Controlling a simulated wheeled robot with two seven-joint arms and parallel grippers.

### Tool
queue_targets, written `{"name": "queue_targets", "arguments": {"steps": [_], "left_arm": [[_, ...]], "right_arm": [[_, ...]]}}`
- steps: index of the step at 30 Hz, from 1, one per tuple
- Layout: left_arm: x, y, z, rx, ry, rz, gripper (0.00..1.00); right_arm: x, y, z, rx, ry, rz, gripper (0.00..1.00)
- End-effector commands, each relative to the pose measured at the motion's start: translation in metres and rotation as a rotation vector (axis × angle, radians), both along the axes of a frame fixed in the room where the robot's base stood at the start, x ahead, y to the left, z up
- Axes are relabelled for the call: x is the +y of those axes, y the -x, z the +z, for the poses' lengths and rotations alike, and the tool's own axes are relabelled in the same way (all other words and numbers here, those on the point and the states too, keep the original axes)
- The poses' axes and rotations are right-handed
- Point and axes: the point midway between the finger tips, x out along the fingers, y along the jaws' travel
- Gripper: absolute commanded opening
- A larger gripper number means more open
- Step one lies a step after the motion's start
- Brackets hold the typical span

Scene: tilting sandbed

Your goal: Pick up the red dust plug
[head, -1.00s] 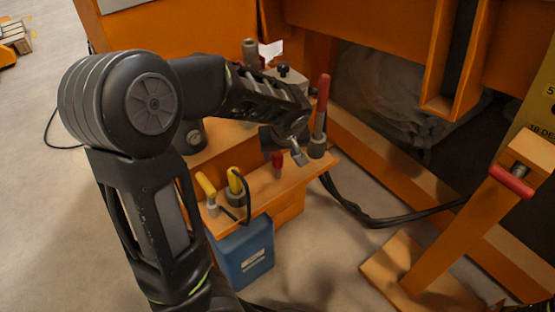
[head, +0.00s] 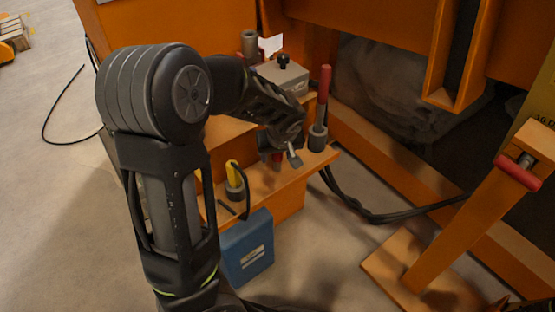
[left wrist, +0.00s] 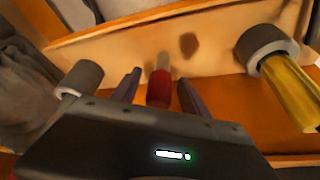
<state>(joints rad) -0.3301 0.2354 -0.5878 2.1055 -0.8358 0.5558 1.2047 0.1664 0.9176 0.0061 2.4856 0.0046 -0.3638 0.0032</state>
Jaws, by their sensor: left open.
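The red dust plug (left wrist: 159,88) is a short red cylinder with a paler end, seen in the left wrist view at the orange shelf. My left gripper (left wrist: 159,84) is open, with one dark finger on each side of the plug; I see a gap on both sides, and I cannot tell how far the fingertips reach past it. In the head view the plug (head: 276,159) is mostly hidden behind my left gripper (head: 290,155) at the shelf. My right gripper is not in view.
A tall red handle (head: 324,90) stands in a grey socket right of my gripper. A yellow handle (head: 233,175) in a grey holder stands to the left. A blue box (head: 247,248) is below the shelf (head: 290,178). Black cables (head: 375,214) run right.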

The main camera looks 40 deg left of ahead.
Motion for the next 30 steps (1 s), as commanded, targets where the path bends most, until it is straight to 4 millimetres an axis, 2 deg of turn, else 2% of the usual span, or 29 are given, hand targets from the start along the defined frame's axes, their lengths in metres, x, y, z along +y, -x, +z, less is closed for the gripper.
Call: {"name": "queue_targets", "arguments": {"steps": [1,4,22,30], "left_arm": [[0.0020,-0.0018,-0.0098,0.002,-0.001,0.001,0.52],[0.0043,-0.0044,-0.0160,0.000,0.000,0.000,0.52],[0.0043,-0.0051,-0.0154,0.000,0.000,-0.001,0.52],[0.0043,-0.0051,-0.0154,0.000,0.000,-0.001,0.32]], "right_arm": [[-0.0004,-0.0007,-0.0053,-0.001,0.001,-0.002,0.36],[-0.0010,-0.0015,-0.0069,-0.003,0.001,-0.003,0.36],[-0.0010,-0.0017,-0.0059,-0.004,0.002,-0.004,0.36],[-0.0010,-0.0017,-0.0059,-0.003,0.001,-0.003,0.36]]}}
